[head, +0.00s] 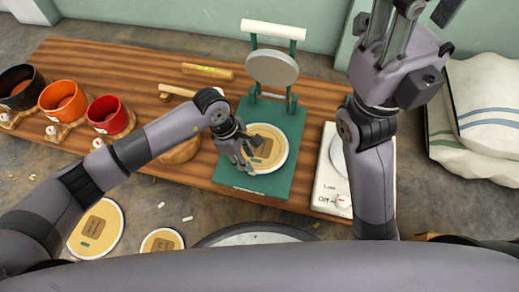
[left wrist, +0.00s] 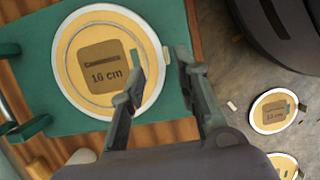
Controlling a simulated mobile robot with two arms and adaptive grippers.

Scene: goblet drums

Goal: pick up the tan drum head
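A round tan drum head (head: 275,155) with a pale rim and a brown square label lies flat on a green stand base. In the left wrist view the drum head (left wrist: 75,68) shows the label "16 cm". My left gripper (head: 248,158) is over its left part in the head view. In the left wrist view the left gripper (left wrist: 160,68) has its fingers spread, one each side of the drum head's rim; I cannot tell if they touch it. My right gripper (head: 405,45) is raised at the top right, its fingertips cut off by the frame.
The green stand (head: 250,184) carries an upright grey disc (head: 272,68). A white scale (head: 330,188) stands to its right. Black, orange and red pots (head: 108,115) stand at the left. Smaller tan drum heads (head: 97,229) lie on the floor. White sacks (head: 485,100) lie at the right.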

